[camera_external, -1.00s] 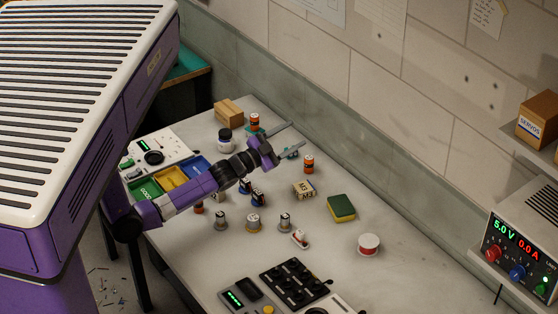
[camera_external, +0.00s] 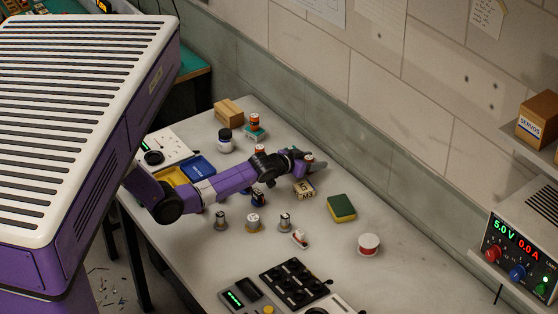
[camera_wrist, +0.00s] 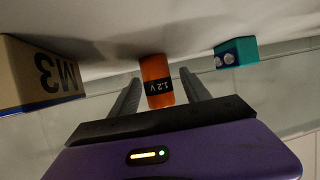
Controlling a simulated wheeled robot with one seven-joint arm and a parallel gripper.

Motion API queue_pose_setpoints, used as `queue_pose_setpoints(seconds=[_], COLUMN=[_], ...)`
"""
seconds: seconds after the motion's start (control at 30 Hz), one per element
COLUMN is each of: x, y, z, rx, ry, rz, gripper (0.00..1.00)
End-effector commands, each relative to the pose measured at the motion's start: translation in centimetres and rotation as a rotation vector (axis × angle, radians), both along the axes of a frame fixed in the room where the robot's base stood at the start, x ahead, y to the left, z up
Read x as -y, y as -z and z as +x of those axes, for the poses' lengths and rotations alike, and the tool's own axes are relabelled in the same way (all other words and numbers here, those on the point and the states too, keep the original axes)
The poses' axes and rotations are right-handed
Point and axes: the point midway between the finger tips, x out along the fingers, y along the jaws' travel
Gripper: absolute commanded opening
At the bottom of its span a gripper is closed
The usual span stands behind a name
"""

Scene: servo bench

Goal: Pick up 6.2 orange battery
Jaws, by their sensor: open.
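An orange battery with a black band (camera_wrist: 157,80) stands between my gripper's fingers (camera_wrist: 160,84) in the wrist view. Its band seems to read 1.2 V, inverted. My gripper is open, with one finger on each side of the battery; small gaps show, and I see no clear grip. In the external view the gripper (camera_external: 313,164) is low over the bench around this battery (camera_external: 309,157), which is mostly hidden. Another orange battery (camera_external: 255,120) stands on a teal block farther back.
An M3 box (camera_wrist: 40,75) is left of the fingers; it also shows in the external view (camera_external: 303,188). A teal block with round silver ends (camera_wrist: 237,52) is to the right. A sponge (camera_external: 341,208) and white tub (camera_external: 369,244) stand nearer.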

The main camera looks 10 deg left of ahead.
Motion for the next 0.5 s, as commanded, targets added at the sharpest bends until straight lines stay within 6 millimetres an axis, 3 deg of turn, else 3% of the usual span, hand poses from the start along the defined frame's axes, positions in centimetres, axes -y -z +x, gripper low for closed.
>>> queue_pose_setpoints(seconds=[0.43,0.5], x=[0.55,0.54], y=[0.33,0.33], z=[0.67,0.67], rx=[0.001,0.001], ry=[0.001,0.001], rz=[0.0,0.0], gripper=[0.55,0.43])
